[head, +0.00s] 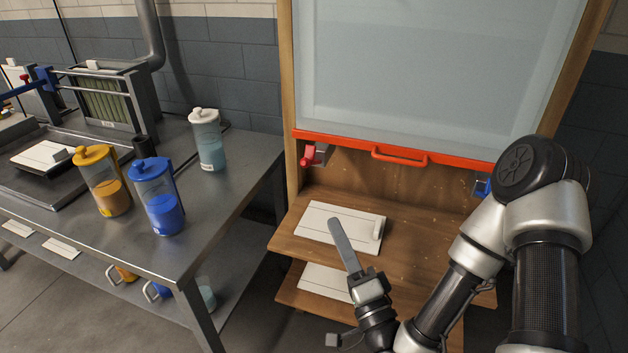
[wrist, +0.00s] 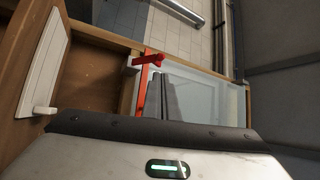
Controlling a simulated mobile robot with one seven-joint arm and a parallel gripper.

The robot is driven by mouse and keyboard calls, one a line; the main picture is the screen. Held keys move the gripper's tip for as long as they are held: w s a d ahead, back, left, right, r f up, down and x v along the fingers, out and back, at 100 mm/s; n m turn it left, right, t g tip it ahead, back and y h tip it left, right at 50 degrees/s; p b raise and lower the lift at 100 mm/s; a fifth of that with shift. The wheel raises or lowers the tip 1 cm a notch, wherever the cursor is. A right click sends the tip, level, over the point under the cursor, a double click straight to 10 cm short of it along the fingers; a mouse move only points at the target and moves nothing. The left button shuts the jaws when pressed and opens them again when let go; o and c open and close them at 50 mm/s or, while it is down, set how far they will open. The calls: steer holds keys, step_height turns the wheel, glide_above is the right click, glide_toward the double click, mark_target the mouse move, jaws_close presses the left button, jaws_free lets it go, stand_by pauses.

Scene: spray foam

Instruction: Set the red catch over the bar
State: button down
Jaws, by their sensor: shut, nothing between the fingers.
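The red catch (head: 310,156) is on the left post of the wooden cabinet, just below the left end of the orange-red bar (head: 350,145). It hangs clear under the bar, and its exact angle is hard to tell. In the wrist view the red catch (wrist: 148,61) shows near the top end of the bar (wrist: 152,92). My gripper (head: 336,224) is shut and empty, its long flat fingers pointing up and left over the shelf, below and right of the catch and apart from it. In the wrist view the grey fingers reach up past the bar.
A bar handle (head: 400,157) juts from the middle of the bar. A blue catch (head: 482,187) is at the right post, partly behind my arm. A white board with a peg (head: 320,222) lies on the shelf. A bench (head: 235,160) with bottles stands left.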

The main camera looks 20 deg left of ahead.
steer(key=b, duration=0.9)
glide_toward(307, 166)
steer(key=x, duration=0.6)
steer(key=shift+w+a+f, duration=0.1)
steer(key=shift+w+a, duration=0.05)
